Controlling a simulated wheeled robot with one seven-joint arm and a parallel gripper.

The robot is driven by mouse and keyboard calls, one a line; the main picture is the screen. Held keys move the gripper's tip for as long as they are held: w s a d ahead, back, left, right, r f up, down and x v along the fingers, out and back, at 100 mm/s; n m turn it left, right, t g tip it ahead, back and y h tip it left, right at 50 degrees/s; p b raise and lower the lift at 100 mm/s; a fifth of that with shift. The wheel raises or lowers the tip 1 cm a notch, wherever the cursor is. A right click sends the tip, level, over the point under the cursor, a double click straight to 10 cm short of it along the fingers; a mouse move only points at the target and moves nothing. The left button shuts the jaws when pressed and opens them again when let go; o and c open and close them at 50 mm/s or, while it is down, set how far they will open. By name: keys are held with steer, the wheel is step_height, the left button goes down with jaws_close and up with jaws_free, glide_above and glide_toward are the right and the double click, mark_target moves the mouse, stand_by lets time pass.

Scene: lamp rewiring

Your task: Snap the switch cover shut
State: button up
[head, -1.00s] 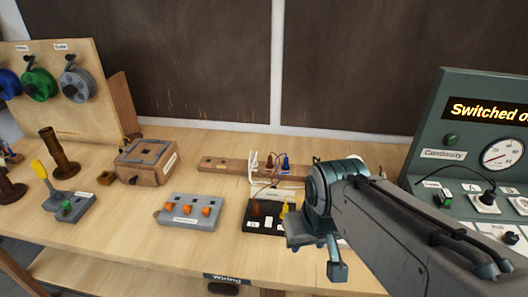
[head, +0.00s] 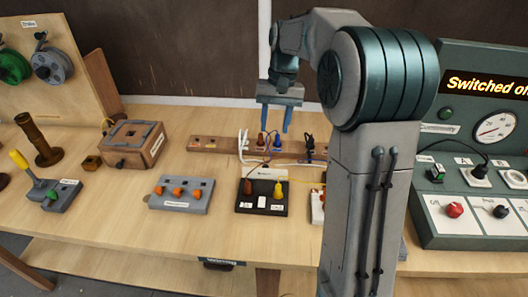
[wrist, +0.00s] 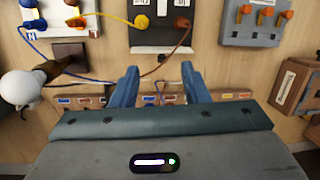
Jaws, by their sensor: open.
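A black terminal block (head: 262,207) sits on the bench with brown and yellow plugs and a small white square on it; it shows at the top of the wrist view (wrist: 146,36). A pale labelled piece (head: 268,174) is at its rear edge, possibly the raised switch cover; its lettering is too small to read. In the wrist view only a thin pale strip (wrist: 176,50) shows there. My gripper (head: 276,128) is open and empty, pointing down above the area behind the block. Its two blue fingers are spread in the wrist view (wrist: 159,72).
A wooden rail (head: 208,144) with coloured plugs and loose wires runs behind the block. A grey block with orange levers (head: 181,195) is to the left. A wooden box (head: 132,143) stands farther left. A green test panel (head: 470,185) reads "Switched o…" at right.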

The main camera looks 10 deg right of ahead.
steer(key=m+g+y, duration=0.1)
steer(key=g+y, duration=0.1)
glide_above(266, 165)
steer(key=w+d, duration=0.5)
step_height(266, 165, down, 5)
steer(key=p+x, duration=0.2)
steer(key=x, duration=1.2)
steer(key=shift+w, duration=0.15)
steer(key=shift+d, duration=0.1)
jaws_close()
